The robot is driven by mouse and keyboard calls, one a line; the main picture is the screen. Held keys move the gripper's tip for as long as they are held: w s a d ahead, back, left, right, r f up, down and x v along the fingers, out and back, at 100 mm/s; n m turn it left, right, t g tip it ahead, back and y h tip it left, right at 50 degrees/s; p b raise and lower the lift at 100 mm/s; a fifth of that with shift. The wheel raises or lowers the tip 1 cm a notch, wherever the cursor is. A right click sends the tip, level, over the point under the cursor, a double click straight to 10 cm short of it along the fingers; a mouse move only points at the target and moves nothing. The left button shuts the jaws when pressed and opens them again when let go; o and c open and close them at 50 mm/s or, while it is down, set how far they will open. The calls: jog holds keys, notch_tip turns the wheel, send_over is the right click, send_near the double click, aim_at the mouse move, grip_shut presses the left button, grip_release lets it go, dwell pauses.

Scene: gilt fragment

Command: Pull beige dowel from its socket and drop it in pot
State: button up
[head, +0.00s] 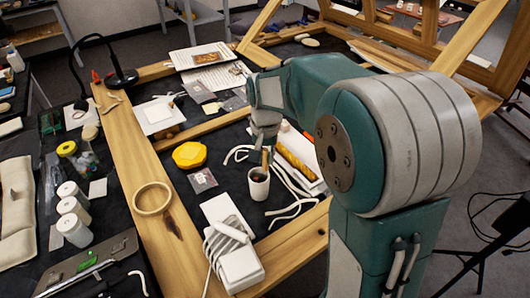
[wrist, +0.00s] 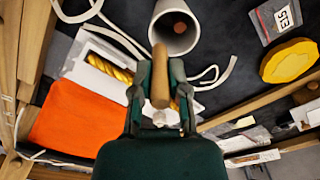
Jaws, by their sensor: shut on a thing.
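My gripper (wrist: 161,90) is shut on the beige dowel (wrist: 160,72), which sticks out between the fingers toward the white pot (wrist: 160,44). In the head view, my gripper (head: 264,142) points down over the pot (head: 258,188), with the dowel (head: 265,158) just above or at its rim. I cannot tell whether the tip is inside the mouth. In the wrist view, a reddish-brown round thing shows inside the pot. I cannot make out the dowel's socket.
A gold fragment (head: 297,166) lies on a white board right of the pot, with white cords (head: 290,208) around. A yellow piece (head: 189,155) and a labelled bag (head: 202,180) lie to the left. Timber beams (head: 150,190) frame the dark surface. An orange sheet (wrist: 75,118) shows in the wrist view.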

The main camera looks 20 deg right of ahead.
aim_at(265, 149)
jog(key=o, duration=0.8)
jog(key=shift+o, duration=0.2)
notch_tip(265, 149, up, 12)
jog(key=shift+f, duration=0.1)
jog(key=s+f+n+t, duration=0.3)
jog(key=s+n+t, duration=0.2)
jog(key=s, duration=1.6)
jog(key=shift+t, duration=0.3)
